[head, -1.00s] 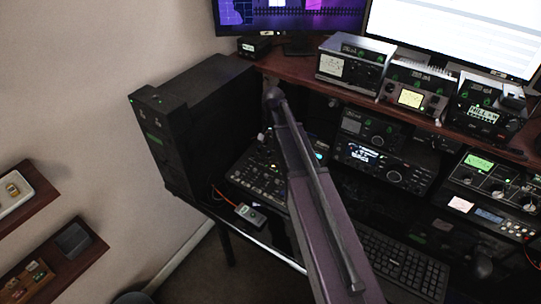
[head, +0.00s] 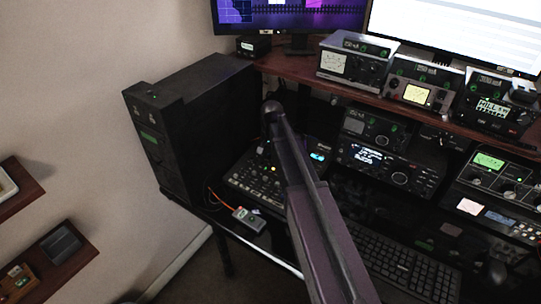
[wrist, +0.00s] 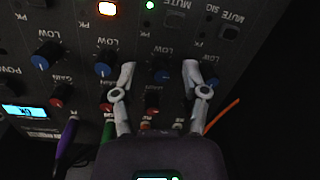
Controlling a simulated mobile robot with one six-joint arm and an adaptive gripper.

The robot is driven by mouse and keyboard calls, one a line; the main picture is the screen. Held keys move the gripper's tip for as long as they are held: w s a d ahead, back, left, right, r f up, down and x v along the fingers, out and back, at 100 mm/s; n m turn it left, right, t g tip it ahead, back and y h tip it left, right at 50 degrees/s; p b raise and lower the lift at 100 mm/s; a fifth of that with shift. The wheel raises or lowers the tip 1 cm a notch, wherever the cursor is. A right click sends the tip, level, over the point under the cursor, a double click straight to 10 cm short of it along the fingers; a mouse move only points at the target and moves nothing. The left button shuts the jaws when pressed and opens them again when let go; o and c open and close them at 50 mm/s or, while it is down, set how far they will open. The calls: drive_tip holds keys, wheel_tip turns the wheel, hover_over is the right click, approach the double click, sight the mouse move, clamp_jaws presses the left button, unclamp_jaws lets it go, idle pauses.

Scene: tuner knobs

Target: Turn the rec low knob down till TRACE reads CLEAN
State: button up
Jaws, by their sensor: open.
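In the wrist view, a row of blue knobs labelled LOW crosses the dark mixer panel (wrist: 215,62). My gripper (wrist: 159,72) is open, with one pale finger on each side of a blue low knob (wrist: 163,75). Contact with the knob cannot be made out. Its channel name is too small to read, so I cannot tell whether it is the rec low knob. A small cyan display (wrist: 25,111) is lit at the left, its text unreadable. In the head view the mixer (head: 252,182) lies partly behind my arm, and its display (head: 318,157) glows cyan.
Other blue low knobs (wrist: 103,69) and red gain knobs (wrist: 62,95) sit close to my fingers. Purple and green cables (wrist: 64,137) and an orange cable (wrist: 222,115) run nearby. A black tower (head: 180,130) stands left of the mixer; radios (head: 385,165) stand right.

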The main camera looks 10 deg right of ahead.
clamp_jaws()
drive_tip(key=shift+d, duration=0.15)
idle(0.4)
drive_tip(key=shift+n, duration=0.4)
drive_tip(key=n, duration=0.3)
drive_tip(key=shift+a+n+g+h, duration=0.1)
drive_tip(key=shift+n+g+h, duration=0.15)
drive_tip(key=shift+n, duration=0.9)
drive_tip(key=shift+a+n+g+h, duration=0.15)
drive_tip(key=shift+n+g, duration=0.1)
drive_tip(key=shift+n, duration=0.9)
